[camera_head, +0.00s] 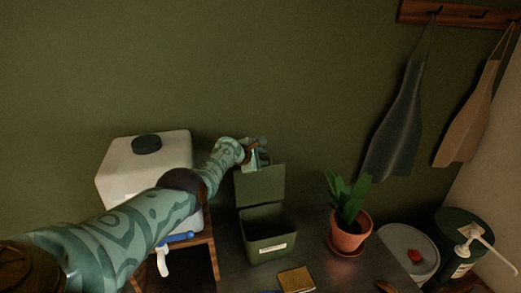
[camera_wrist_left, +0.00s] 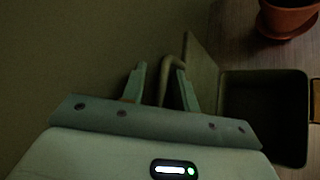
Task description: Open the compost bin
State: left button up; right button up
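The compost bin is a small dark green box (camera_head: 257,235) with a pale label on its front, standing on the dark counter. Its lid (camera_head: 262,187) stands up at the back, so the dark inside shows. In the left wrist view the open bin (camera_wrist_left: 262,76) is at the right, with the raised lid (camera_wrist_left: 201,65) seen nearly edge-on. My left gripper (camera_head: 257,157) is at the lid's top edge. In the left wrist view its fingers (camera_wrist_left: 160,72) are apart, with the lid's bent handle (camera_wrist_left: 170,66) between them, close to the right finger. My right gripper is not in view.
A white dispenser (camera_head: 120,185) with a dark cap stands left of the bin on a wooden stand. A potted plant (camera_head: 350,235) is to the right. A white round container (camera_head: 400,245) and a green pump bucket (camera_head: 462,225) are farther right. A small tan block (camera_head: 296,279) lies in front.

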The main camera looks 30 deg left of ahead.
pick_arm(q)
jog(key=s+d+r+p, duration=0.7)
jog(key=s+r, duration=0.4)
jog(key=r, duration=0.1)
jog(key=shift+s+d+r, duration=0.25)
jog(key=shift+s+r, duration=0.05)
dwell(0.5)
